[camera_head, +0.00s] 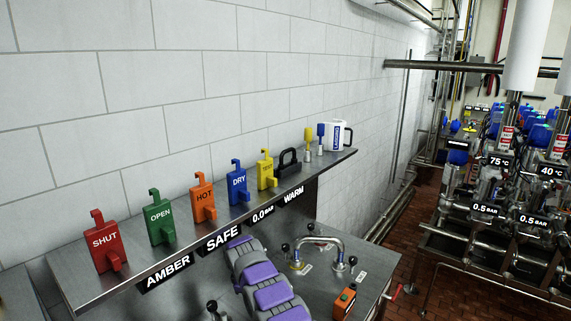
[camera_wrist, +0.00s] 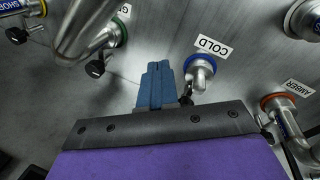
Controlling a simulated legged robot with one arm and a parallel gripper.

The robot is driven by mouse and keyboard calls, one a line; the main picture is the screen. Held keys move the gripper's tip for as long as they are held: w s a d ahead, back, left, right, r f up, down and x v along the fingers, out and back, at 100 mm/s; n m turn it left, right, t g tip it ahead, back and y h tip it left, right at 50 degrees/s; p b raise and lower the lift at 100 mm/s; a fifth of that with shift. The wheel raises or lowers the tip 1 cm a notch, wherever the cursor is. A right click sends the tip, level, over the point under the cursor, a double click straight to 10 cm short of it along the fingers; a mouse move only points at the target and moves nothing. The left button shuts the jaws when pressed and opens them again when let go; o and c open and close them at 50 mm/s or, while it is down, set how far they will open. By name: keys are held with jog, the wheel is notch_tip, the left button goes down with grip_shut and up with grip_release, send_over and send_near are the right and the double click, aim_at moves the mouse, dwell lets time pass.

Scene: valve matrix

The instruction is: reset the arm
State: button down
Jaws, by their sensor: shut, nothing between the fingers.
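My gripper (camera_wrist: 156,68) shows in the wrist view as a pair of blue fingers, pressed together and empty. It points over a grey metal panel (camera_wrist: 228,20). A pipe stub with a blue ring (camera_wrist: 200,66), under a COLD label (camera_wrist: 213,46), is right of the fingertips, apart from them in the picture. My purple and grey arm (camera_head: 268,282) shows low in the middle of the head view, in front of the shelf. My fingertips cannot be made out in the head view.
A shelf (camera_head: 75,283) holds red SHUT (camera_head: 104,240), green OPEN (camera_head: 159,216) and other coloured tags, plus a white mug (camera_head: 336,135). A curved pipe (camera_head: 325,240) stands right of my arm. In the wrist view, a stub with an orange ring (camera_wrist: 285,108) is at right.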

jog(key=s+d+r+m+g+h+b, duration=0.1)
jog(key=s+d+r+m, duration=0.2)
jog(key=s+d+r, duration=0.35)
jog(key=s+d+r+m+g+h+b, duration=0.1)
jog(key=s+d+r+m, duration=0.3)
jog(key=d+r, duration=0.55)
jog(key=s+d+r+m+b, duration=0.1)
jog(key=s+d+r+m, duration=0.15)
jog(key=s+d, duration=0.6)
jog(key=s+d+f+m+g+y+b, duration=0.1)
jog(key=s+m, duration=0.2)
jog(key=s, duration=1.6)
jog(key=s+d+f+m+g+y+b, duration=0.1)
jog(key=s+f+m, duration=0.1)
jog(key=s, duration=1.7)
jog(key=shift+s+f+m+g+y+b, duration=0.15)
jog(key=shift+s+m+g+y+b, duration=0.2)
jog(key=shift+m, duration=0.5)
